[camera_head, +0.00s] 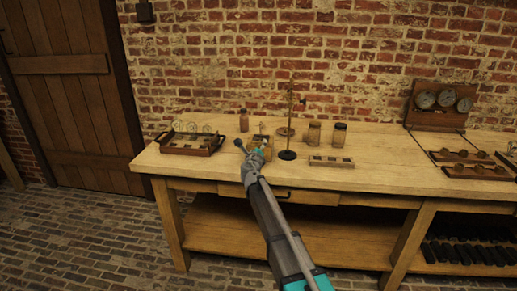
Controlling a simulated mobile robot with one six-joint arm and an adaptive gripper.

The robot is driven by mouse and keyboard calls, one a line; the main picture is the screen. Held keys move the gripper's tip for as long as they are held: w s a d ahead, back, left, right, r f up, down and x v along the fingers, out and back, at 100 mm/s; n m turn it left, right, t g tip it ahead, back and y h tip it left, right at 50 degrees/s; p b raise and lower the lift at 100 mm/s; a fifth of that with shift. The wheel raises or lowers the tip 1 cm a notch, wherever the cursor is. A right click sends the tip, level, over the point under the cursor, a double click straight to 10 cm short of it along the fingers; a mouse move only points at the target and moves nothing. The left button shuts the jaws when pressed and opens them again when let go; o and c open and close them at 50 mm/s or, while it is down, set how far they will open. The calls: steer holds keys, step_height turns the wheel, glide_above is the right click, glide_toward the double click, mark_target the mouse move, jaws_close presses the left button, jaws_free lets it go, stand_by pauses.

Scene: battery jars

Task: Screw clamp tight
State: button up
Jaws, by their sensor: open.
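My gripper (257,150) is at the front edge of the workbench, over or just in front of a small wooden block-like piece (266,157). It is open; the view is too small to show anything between its fingers. To its right stands a thin upright rod (290,115), with a round black base (287,155) near its foot. A small dark fitting (303,101) sticks out to the right near the rod's top; it may be a screw clamp, but I cannot tell its tightness. My gripper is apart from this fitting and below it.
A tray with glassware (191,150) and a reddish bottle (244,121) are at left. Two jars (314,134) (339,135) and a pale block with recesses (331,161) are right of the rod. A gauge board (439,104) stands farther right. The bench front between is clear.

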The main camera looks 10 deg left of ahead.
steer(key=c, duration=1)
steer(key=shift+d, duration=0.1)
steer(key=shift+c, duration=0.8)
